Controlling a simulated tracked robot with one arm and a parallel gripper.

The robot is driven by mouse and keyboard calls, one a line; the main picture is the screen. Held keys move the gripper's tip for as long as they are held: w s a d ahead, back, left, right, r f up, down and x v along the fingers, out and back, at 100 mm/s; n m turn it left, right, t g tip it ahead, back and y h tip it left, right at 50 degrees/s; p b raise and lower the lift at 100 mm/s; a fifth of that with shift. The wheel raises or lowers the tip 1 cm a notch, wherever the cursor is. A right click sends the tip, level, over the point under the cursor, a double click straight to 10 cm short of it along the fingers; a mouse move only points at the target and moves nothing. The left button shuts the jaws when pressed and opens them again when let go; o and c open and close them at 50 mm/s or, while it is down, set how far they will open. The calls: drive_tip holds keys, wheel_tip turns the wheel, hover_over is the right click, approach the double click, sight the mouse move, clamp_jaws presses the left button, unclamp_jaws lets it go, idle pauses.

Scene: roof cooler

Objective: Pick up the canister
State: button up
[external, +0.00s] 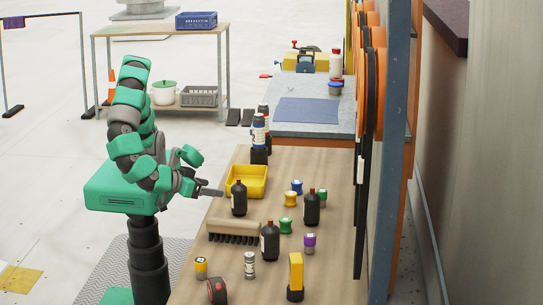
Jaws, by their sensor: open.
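My gripper (204,173) is open and empty. It is in the air at the left edge of the wooden table, left of the yellow bin and a black bottle. Which item is the canister I cannot tell for sure. A small grey-and-white cylinder (249,265) stands upright near the front of the table, well below my gripper in the picture. A taller white-and-blue cylinder (258,132) stands at the far end, on or behind a dark base. Several black bottles stand upright, one (239,198) close right of the lower finger.
The wooden table (335,220) also holds a yellow bin (262,182), a brush (233,228), coloured spools, a yellow block (296,270) and a tape measure (217,291). A blue-framed rack (386,150) borders the right side. Behind is a grey-topped bench (290,128). The floor at left is open.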

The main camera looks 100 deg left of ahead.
sight(237, 184)
drive_tip(key=x, duration=0.7)
drive_tip(key=shift+w+f, duration=0.15)
drive_tip(key=shift+f+b+x, duration=0.2)
drive_tip(key=shift+b+x, duration=0.35)
drive_tip(key=shift+x, duration=2.55)
drive_tip(key=shift+c, duration=0.3)
drive_tip(key=c, duration=1.2)
drive_tip(key=shift+r, duration=0.1)
drive_tip(key=shift+d+r, duration=0.1)
drive_tip(key=shift+r, duration=1.35)
drive_tip(key=shift+s+r, duration=0.25)
drive_tip(key=shift+r, duration=0.05)
drive_tip(key=s+a+r, duration=0.1)
drive_tip(key=s+a, duration=0.7)
drive_tip(key=s, duration=0.5)
drive_tip(key=shift+a, duration=0.4)
